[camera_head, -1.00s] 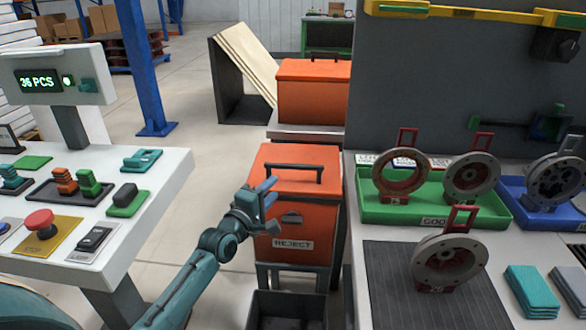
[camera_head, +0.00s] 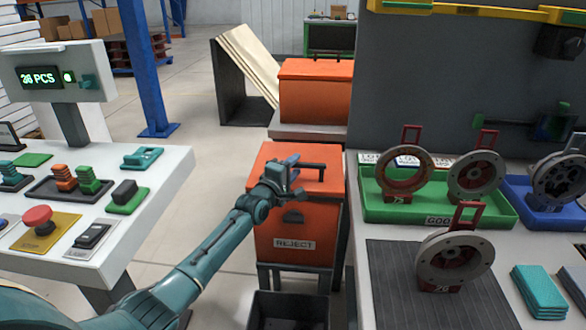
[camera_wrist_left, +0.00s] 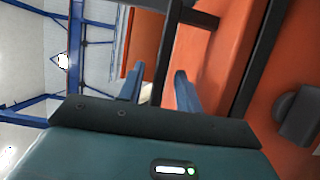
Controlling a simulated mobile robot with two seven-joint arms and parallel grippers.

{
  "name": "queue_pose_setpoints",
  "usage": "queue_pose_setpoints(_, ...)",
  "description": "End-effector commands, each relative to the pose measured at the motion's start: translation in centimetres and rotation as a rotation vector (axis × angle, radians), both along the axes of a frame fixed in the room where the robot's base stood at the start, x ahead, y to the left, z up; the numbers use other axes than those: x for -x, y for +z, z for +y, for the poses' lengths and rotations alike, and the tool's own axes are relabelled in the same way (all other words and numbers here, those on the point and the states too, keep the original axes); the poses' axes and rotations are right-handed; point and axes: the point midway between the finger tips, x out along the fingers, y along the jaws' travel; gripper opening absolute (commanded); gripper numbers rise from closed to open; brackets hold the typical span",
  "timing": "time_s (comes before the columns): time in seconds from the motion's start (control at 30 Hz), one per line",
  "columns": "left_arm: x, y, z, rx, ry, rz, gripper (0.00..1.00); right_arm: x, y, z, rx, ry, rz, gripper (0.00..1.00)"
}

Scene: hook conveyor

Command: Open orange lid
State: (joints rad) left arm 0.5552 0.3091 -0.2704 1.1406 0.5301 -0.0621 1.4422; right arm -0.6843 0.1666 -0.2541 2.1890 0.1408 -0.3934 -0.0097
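The orange lid (camera_head: 328,183) lies closed on the orange box (camera_head: 318,228) marked REJECT. A black bar handle (camera_head: 312,166) runs across the lid; its left part is hidden behind my left gripper (camera_head: 288,168). In the left wrist view, the blue fingers of my left gripper (camera_wrist_left: 157,88) stand apart, with the dark handle bar (camera_wrist_left: 168,50) seen between them. I cannot tell whether either finger touches the bar. My right gripper is in neither view.
A second orange box (camera_head: 318,90) stands behind. A dark bin (camera_head: 288,312) is below in front. A white control panel (camera_head: 125,225) with buttons is at left. At right, a bench holds a green tray (camera_head: 400,211) and several ring parts (camera_head: 455,258). Open floor lies between panel and box.

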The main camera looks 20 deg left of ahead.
Motion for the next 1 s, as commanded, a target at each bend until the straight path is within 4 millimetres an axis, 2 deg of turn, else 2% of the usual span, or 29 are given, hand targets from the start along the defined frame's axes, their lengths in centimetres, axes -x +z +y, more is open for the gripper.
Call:
queue_pose_setpoints(0.07, 0.01, 0.01, -0.01, 0.0, 0.0, 0.0, 0.3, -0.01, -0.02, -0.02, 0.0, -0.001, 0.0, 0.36)
queue_pose_setpoints(0.43, 0.03, 0.0, 0.0, 0.0, 0.0, 0.0, 0.0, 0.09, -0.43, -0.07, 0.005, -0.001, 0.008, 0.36)
queue_pose_setpoints(0.87, 0.03, 0.07, 0.0, 0.001, 0.0, 0.001, 0.0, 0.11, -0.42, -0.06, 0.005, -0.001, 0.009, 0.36)
queue_pose_setpoints(1.0, -0.09, 0.75, 0.04, 0.004, 0.0, 0.014, 0.0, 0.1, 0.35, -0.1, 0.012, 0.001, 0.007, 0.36)
